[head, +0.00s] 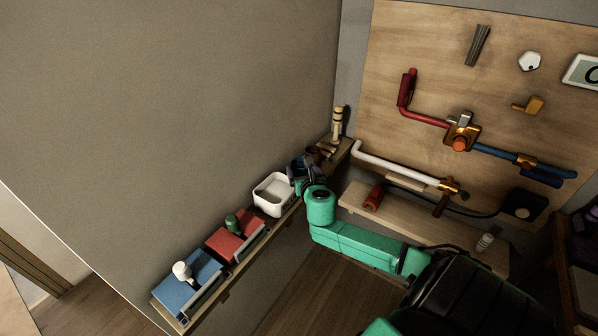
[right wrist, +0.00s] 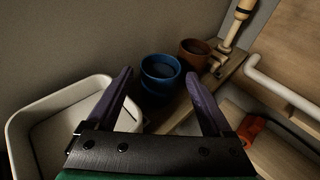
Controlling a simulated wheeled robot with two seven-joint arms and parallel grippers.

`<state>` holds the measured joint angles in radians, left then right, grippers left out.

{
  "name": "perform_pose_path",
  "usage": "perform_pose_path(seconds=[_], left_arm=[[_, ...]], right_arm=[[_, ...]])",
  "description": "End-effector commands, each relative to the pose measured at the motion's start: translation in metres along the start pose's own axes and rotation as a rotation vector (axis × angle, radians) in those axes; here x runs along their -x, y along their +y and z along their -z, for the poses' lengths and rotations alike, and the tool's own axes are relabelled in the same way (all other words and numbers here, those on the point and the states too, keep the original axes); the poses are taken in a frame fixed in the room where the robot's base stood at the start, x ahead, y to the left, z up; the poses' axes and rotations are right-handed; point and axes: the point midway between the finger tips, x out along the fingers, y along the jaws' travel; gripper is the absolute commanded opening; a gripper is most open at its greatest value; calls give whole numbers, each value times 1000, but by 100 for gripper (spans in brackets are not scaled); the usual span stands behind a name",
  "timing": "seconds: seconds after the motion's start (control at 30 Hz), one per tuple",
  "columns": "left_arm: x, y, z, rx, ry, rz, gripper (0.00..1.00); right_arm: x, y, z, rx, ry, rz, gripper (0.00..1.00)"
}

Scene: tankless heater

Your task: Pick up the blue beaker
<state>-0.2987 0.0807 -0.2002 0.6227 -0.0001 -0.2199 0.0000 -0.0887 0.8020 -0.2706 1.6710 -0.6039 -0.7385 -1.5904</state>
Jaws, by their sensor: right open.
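The blue beaker (right wrist: 160,72) stands upright on the wooden wall shelf in the right wrist view. It looks round and open at the top. My right gripper (head: 302,168) is open, with its two dark purple fingers pointing toward the beaker. In the right wrist view the fingertips appear to the left and right of the beaker; I cannot tell whether they are level with it or touch it. In the head view the gripper and arm mostly hide the beaker. My left gripper is not in view.
A white bin (head: 273,194) stands close to my gripper on the narrow shelf. A brown cup (right wrist: 195,52) and a wooden piece (head: 338,122) are beyond the beaker. Red (head: 228,243) and blue boxes (head: 186,281) sit farther along. A pipe board (head: 400,50) is at right.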

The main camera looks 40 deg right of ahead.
Motion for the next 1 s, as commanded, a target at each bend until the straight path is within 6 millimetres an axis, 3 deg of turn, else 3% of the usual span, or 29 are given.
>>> perform_pose_path(seconds=[0.13, 0.37, 0.47, 0.6, 0.87, 1.0], left_arm=[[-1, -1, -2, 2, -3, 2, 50], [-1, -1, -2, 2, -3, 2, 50], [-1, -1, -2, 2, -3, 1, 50], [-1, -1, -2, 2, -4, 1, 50], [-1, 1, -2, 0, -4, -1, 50], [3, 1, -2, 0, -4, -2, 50]], right_arm=[[-25, 1, 0, -3, -1, 1, 85], [-29, 1, 1, 0, 1, 0, 85], [-28, 1, 1, 0, 1, 0, 54], [-28, 0, 1, -1, 1, 0, 1], [-28, 0, 0, -1, 0, 0, 0], [-25, 0, -11, -1, -2, -1, 0]])
